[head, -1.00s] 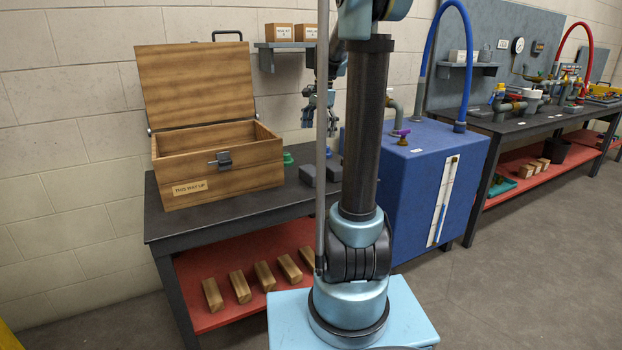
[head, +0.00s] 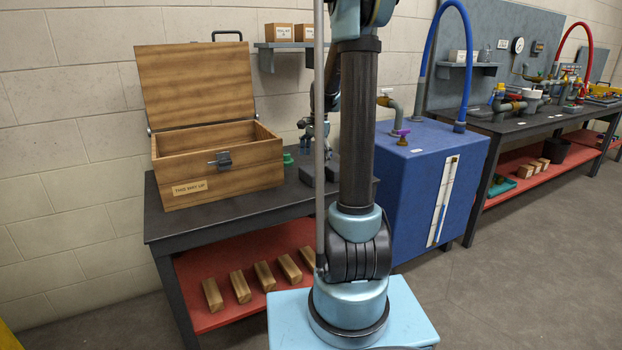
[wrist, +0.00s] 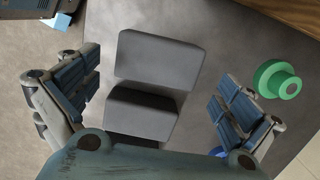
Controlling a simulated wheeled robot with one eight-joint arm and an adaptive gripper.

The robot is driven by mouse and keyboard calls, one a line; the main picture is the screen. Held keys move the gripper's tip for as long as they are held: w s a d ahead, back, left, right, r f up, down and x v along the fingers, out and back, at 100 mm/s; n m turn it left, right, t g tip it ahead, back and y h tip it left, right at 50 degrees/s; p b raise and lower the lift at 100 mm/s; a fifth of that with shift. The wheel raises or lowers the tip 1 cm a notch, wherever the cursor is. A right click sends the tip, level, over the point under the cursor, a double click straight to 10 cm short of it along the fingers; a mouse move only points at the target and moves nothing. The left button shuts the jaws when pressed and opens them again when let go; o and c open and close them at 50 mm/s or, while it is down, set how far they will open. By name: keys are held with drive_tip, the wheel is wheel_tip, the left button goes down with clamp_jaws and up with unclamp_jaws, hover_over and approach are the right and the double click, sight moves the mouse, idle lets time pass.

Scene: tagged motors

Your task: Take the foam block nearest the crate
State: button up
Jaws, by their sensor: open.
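Two dark grey foam blocks lie side by side, close together, on the dark bench top right of the wooden crate (head: 218,188). The block nearest the crate (head: 307,174) is the upper one in the wrist view (wrist: 158,58). The other block (wrist: 140,113) is the lower one there and is partly hidden by my arm in the head view. My gripper (wrist: 158,95) is open and empty above the blocks. Its fingers stand wide on the left and right of them in the wrist view. In the head view my gripper (head: 314,142) is just above and behind the blocks.
The crate's lid is raised. A blue cabinet (head: 435,185) stands right of the bench. Wooden blocks (head: 264,275) lie on the red lower shelf.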

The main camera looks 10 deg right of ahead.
sight(312, 169)
drive_tip(key=shift+s+a+f, duration=0.1)
drive_tip(key=shift+a+f, duration=0.05)
drive_tip(key=shift+f, duration=1.4)
drive_tip(key=shift+a+f, duration=0.15)
drive_tip(key=shift+f, duration=1.35)
drive_tip(key=c, duration=0.5)
